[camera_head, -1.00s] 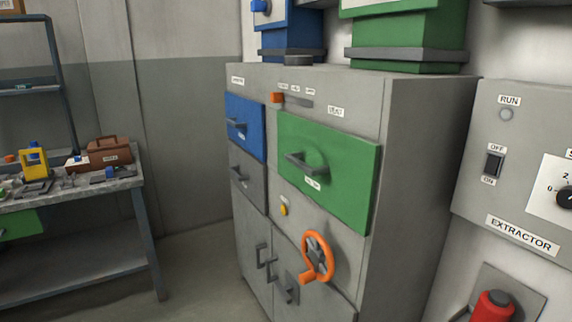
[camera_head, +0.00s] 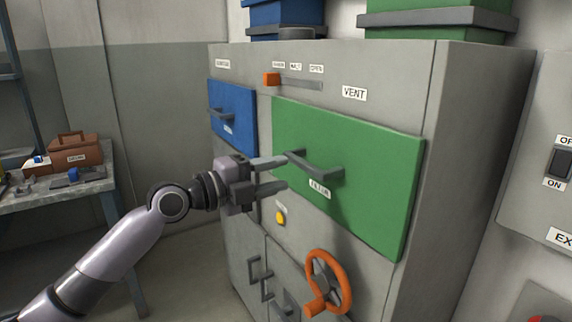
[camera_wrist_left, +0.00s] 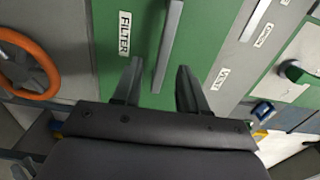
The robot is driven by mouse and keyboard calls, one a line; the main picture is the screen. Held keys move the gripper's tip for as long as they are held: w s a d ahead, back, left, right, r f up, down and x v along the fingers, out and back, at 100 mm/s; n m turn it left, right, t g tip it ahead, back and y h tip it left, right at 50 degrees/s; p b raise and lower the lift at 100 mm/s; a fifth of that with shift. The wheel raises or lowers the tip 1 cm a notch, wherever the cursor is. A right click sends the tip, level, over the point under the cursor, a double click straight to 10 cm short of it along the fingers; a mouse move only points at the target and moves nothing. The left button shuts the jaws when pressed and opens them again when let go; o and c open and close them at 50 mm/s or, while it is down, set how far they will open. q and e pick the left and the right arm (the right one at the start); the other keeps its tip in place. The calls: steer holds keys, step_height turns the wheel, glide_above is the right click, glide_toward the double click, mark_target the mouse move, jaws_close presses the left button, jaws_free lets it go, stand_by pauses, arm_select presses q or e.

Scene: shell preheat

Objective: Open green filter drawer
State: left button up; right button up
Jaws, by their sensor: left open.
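The green filter drawer (camera_head: 375,185) is a wide panel on the front of the grey cabinet, and its front lies against the cabinet face. Its grey bar handle (camera_head: 318,165) sticks out near the left side, above a FILTER label (camera_head: 319,189). My left gripper (camera_head: 285,173) is open and empty, with its fingertips close to the handle's left end. In the left wrist view, the handle (camera_wrist_left: 170,40) runs lengthwise between the two open fingers (camera_wrist_left: 160,68) in the picture. Whether they touch it I cannot tell. My right gripper is not in view.
A blue drawer (camera_head: 232,120) is left of the green one. Below are a yellow button (camera_head: 281,217) and an orange handwheel (camera_head: 330,280). A lever with an orange knob (camera_head: 271,79) is above. A bench (camera_head: 60,195) with a brown toolbox (camera_head: 76,150) stands left.

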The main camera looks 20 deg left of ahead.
mark_target(301, 166)
arm_select(q)
steer(key=shift+w+d+r, duration=0.2)
steer(key=shift+w+r, duration=0.15)
steer(key=shift+p+x, duration=1)
steer(key=shift+x, duration=2.1)
steer(key=shift+f, duration=0.1)
jaws_close()
